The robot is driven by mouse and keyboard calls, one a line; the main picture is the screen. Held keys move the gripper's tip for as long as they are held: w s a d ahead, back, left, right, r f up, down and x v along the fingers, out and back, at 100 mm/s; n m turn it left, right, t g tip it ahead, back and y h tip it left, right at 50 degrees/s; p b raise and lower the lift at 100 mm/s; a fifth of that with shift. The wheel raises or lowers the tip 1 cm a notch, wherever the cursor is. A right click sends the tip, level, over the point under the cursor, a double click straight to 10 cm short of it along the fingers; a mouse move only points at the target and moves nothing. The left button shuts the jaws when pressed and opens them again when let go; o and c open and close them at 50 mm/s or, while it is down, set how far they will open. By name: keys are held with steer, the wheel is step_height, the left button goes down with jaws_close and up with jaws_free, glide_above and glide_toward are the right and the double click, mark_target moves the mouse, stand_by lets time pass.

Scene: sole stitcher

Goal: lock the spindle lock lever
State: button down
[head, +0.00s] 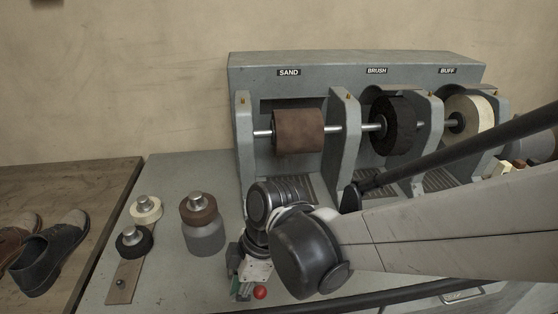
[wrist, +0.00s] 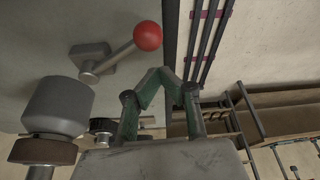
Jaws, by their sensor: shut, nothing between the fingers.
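The spindle lock lever shows in the wrist view as a metal rod on a grey base, ending in a red ball (wrist: 148,36). In the head view only its red ball (head: 260,292) shows clearly, near the table's front edge. My gripper (wrist: 165,86) has green fingers, shut with nothing between them. In the wrist view the fingers are below and slightly right of the ball in the picture, with a visible gap. In the head view my gripper (head: 242,291) is just left of the ball, partly hidden by my wrist.
A grey cylinder with a brown wheel (head: 203,225) stands left of my arm; it also shows in the wrist view (wrist: 57,108). A wooden strip (head: 124,280) holds cream and black wheels. The grey machine (head: 245,75) with sand, brush and buff wheels stands behind. Shoes (head: 45,255) lie far left.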

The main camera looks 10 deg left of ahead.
steer(key=shift+s+a+r, duration=0.3)
steer(key=shift+a+r, duration=0.2)
steer(key=shift+a, duration=0.15)
steer(key=p+v, duration=0.2)
steer(key=v, duration=0.7)
steer(key=shift+w, duration=0.2)
steer(key=shift+d+r, duration=0.1)
steer(key=shift+d, duration=0.05)
